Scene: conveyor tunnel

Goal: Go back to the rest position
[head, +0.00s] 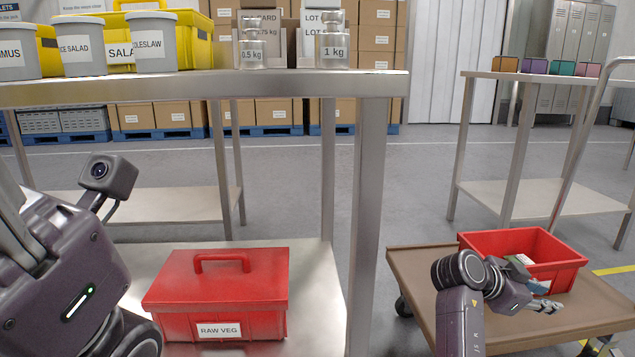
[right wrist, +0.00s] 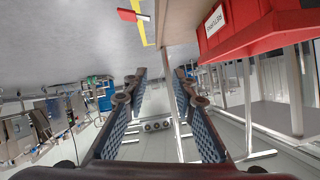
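My right gripper (head: 546,307) is beside the front right of the open red bin on the brown cart, in front of the bin's wall. In the right wrist view its two fingers (right wrist: 159,76) are spread apart with nothing between them, so it is open and empty. My left arm comes in at the left edge, with its wrist camera showing; its fingers are not visible.
The red bin (head: 480,243) holds small items and stands on the cart (head: 415,270). A lidded red RAW VEG box (head: 218,290) sits on the steel table's lower shelf (head: 318,275). Tubs and weights stand on the tabletop (head: 200,88). Another table (head: 560,200) stands behind the cart.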

